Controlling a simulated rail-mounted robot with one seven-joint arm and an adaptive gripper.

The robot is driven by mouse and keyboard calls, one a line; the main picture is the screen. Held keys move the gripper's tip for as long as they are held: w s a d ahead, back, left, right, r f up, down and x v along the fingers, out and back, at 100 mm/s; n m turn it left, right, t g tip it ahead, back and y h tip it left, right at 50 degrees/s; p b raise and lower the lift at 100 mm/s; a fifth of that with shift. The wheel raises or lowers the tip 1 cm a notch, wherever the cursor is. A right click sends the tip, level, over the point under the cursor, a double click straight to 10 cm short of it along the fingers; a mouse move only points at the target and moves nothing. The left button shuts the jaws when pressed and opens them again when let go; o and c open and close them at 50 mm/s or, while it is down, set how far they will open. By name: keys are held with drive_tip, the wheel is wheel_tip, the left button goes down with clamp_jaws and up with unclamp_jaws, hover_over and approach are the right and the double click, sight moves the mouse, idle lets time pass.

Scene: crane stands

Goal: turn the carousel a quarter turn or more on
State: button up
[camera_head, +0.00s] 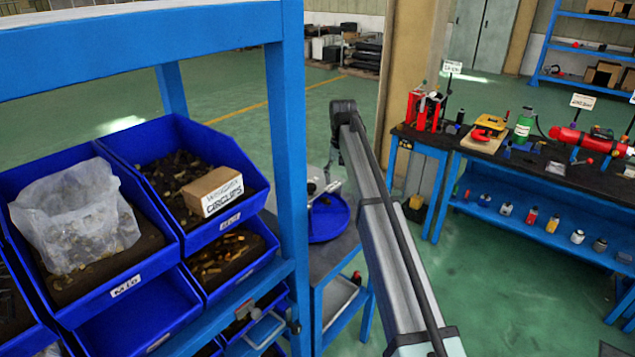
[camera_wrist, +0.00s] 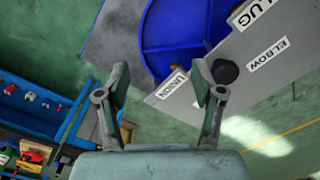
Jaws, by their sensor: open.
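The carousel is a blue round tray (camera_head: 328,217) with raised dividers, on a dark bench top behind the blue rack in the head view. My arm and a rack post hide parts of its surroundings. In the wrist view the carousel (camera_wrist: 165,40) shows at the top, cut off by the frame, with dividing ribs. My gripper (camera_wrist: 160,82) is open and empty, its two fingers spread wide. The fingertips appear just short of the carousel's rim in the picture; I cannot tell the height gap. The gripper is not clear in the head view.
A grey labelled panel (camera_wrist: 240,75), reading PLUG, ELBOW and UNION, borders the carousel, with a black knob (camera_wrist: 225,72). The blue rack (camera_head: 295,130) with parts bins (camera_head: 150,260) stands close on the left. A workbench (camera_head: 540,165) with tools is at right. Green floor lies between.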

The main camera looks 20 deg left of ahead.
wheel_tip(320, 180, up, 13)
hover_over(311, 186)
drive_tip(key=shift+n, duration=0.4)
wheel_tip(311, 186, down, 17)
drive_tip(key=p, duration=0.5)
drive_tip(key=shift+w+a+f, duration=0.1)
drive_tip(key=shift+f, duration=0.1)
clamp_jaws()
